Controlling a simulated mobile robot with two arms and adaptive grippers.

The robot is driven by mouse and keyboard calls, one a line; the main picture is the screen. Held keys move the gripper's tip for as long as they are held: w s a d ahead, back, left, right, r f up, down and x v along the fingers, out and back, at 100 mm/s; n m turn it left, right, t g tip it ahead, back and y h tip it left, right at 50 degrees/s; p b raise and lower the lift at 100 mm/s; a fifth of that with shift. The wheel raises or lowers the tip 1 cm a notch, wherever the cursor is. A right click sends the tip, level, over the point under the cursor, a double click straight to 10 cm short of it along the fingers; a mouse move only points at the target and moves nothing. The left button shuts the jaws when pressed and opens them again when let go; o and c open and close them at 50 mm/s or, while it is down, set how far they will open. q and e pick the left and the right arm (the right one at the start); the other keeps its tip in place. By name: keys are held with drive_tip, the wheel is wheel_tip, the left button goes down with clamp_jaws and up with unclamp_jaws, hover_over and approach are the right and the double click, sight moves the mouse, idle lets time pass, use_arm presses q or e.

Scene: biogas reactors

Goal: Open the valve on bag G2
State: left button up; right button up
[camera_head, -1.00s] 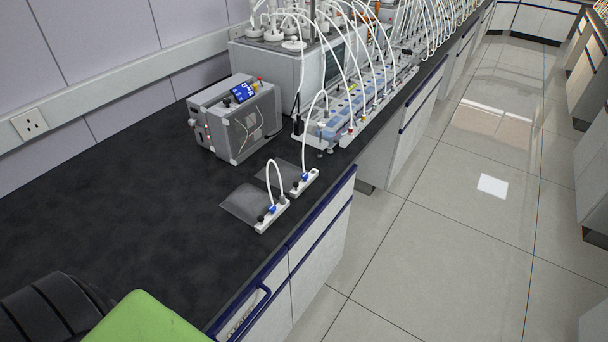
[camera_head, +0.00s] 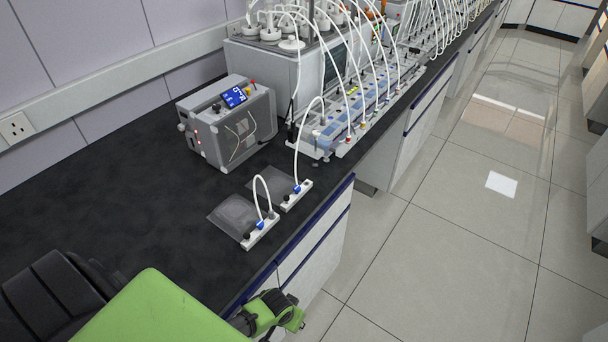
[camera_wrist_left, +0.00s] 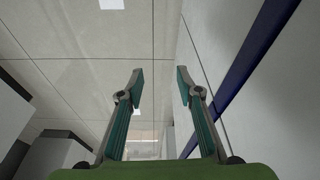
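Two flat grey gas bags lie on the black bench, a nearer one (camera_head: 229,213) and a farther one (camera_head: 262,183). Each has a white valve strip at its right end, with a blue valve piece on the nearer strip (camera_head: 260,225) and on the farther strip (camera_head: 297,190). White tubes rise from both strips. I cannot read which bag is G2. My left gripper (camera_wrist_left: 160,75) is open and empty in the left wrist view, beside the cabinet front. In the head view only its green and dark wrist end shows, below the bench edge. My right gripper is out of view.
A grey box with a blue display (camera_head: 228,122) stands behind the bags. A long blue-grey tubed unit (camera_head: 350,122) and a larger grey bath (camera_head: 285,75) stand farther back. The cabinet front (camera_head: 322,243) has blue trim. The tiled aisle (camera_head: 450,240) is clear.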

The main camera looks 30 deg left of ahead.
use_arm(q)
drive_tip(key=w+d+r, duration=0.2)
drive_tip(key=w+r, duration=0.5)
drive_tip(key=r, duration=0.3)
wheel_tip(320, 180, up, 35)
drive_tip(key=n+y+p, duration=0.2)
drive_tip(key=n+y, duration=0.1)
drive_tip(key=n, duration=0.5)
hover_over(297, 187)
drive_tip(key=s+d, duration=0.4)
drive_tip(key=s, duration=0.1)
drive_tip(key=shift+t, duration=0.4)
drive_tip(key=p+x, duration=0.2)
drive_tip(key=x, duration=1.2)
drive_tip(key=shift+d+f+p, duration=0.1)
drive_tip(key=shift+f+p, duration=0.05)
drive_tip(key=shift+p, duration=0.15)
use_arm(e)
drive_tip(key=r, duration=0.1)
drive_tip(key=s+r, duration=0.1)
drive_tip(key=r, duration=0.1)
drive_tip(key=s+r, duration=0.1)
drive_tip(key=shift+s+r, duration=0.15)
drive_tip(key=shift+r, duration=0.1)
use_arm(q)
clamp_jaws()
